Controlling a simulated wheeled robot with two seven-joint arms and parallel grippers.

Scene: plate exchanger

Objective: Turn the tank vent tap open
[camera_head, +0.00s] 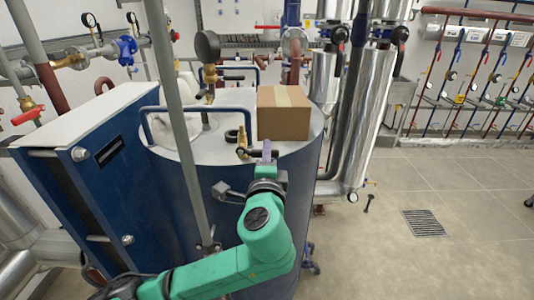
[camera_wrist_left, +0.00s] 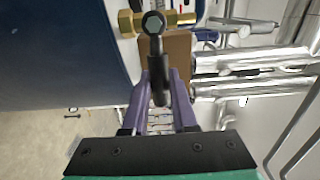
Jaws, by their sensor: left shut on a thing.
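The tank vent tap has a brass body (camera_head: 242,139) standing near the front rim of the blue tank's white top. In the left wrist view, the brass body (camera_wrist_left: 129,22) lies across the top, with a black lever handle (camera_wrist_left: 155,48) running down from a bolt. My left gripper (camera_head: 266,154) is at the tank rim, just right of the brass body. Its purple fingers (camera_wrist_left: 160,82) are on either side of the black lever, shut on it. The fingers partly hide the lever in the head view. My right gripper is in neither view.
A cardboard box (camera_head: 284,115) stands on the tank top (camera_head: 183,147) just behind the tap. A blue pipe rail (camera_head: 190,109) and a grey vertical pipe (camera_head: 176,110) are to the left. Silver pipes (camera_head: 362,110) rise at the right. Open floor (camera_head: 400,200) lies farther right.

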